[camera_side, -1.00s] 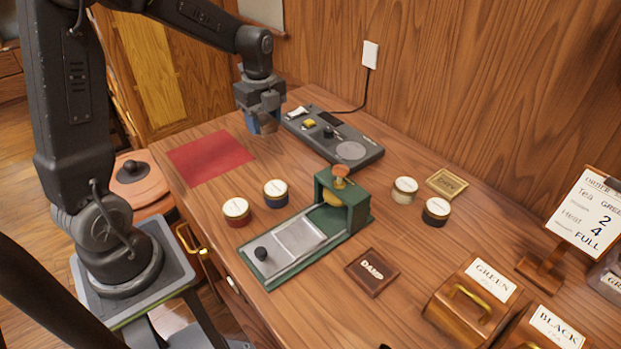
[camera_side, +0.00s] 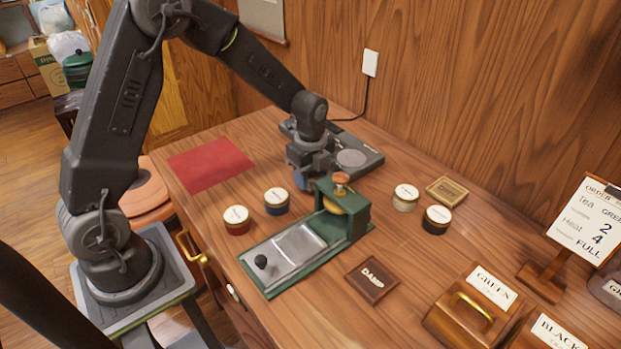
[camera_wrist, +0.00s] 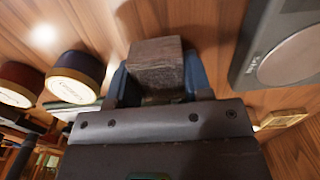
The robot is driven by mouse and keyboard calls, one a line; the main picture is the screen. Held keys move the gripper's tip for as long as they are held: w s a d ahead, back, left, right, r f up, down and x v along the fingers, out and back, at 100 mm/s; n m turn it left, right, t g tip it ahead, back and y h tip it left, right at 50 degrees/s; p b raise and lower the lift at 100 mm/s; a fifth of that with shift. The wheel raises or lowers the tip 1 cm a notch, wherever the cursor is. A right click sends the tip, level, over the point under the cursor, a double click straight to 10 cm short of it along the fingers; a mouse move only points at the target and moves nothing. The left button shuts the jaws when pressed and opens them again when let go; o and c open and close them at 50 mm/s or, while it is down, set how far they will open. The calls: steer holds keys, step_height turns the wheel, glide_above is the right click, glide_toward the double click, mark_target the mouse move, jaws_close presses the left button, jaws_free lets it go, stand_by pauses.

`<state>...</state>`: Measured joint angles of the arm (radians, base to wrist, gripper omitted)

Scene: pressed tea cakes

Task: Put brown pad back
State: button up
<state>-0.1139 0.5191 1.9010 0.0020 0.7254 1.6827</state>
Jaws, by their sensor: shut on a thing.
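My gripper (camera_side: 301,181) is just behind the green press, with its blue fingers pointing down. In the wrist view, the fingers are shut on a dark brown block (camera_wrist: 156,65), held between them. The side view hides most of this block, and I cannot tell its full shape or whether it touches the table. A flat brown square marked DAMP (camera_side: 372,279) lies on the table in front of the press. A smaller olive-brown square (camera_side: 447,191) lies at the back right.
The green press (camera_side: 352,212) with its metal slide (camera_side: 300,243) stands close to my gripper. A grey scale (camera_side: 362,158) is behind it. Red-sided (camera_side: 236,219) and blue-sided (camera_side: 277,201) tins stand left; cream (camera_side: 405,197) and black (camera_side: 437,219) tins stand right. A red mat (camera_side: 208,163) is bare.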

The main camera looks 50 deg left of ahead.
steer(key=shift+f, duration=0.6)
steer(key=shift+f, duration=0.15)
steer(key=o, duration=0.9)
